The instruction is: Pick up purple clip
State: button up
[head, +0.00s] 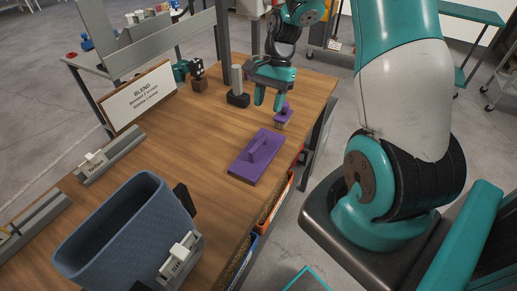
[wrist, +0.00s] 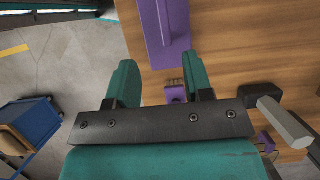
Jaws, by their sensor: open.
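My gripper (head: 269,100) is open, its two teal fingers pointing down over the far right part of the wooden table. In the wrist view the gripper (wrist: 161,70) has a wide gap between its fingers. A small purple piece with a tan, bristly part (head: 283,117) stands just right of the fingers in the head view. It shows between the fingers in the wrist view (wrist: 176,92), not visibly gripped. Another small purple piece (wrist: 268,141) shows partly at the lower right of the wrist view. I cannot tell which piece is the clip.
A larger purple block with a handle (head: 257,158) lies nearer on the table (head: 190,140). A grey post on a black base (head: 238,90) stands left of my gripper. A blue bin (head: 125,235) and a BLEND sign (head: 142,96) are further left. The table's right edge is close.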

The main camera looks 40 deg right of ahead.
aim_at(259, 142)
jog(key=p+x, duration=0.1)
jog(key=x, duration=0.7)
jog(key=shift+a+f, duration=0.1)
jog(key=shift+f, duration=0.2)
jog(key=x, duration=0.1)
jog(key=p+x, duration=0.1)
jog(key=x, duration=0.2)
jog(key=shift+w+p, duration=0.25)
jog(key=shift+p, duration=0.05)
jog(key=shift+f, duration=0.15)
jog(key=shift+f, duration=0.25)
grip_shut()
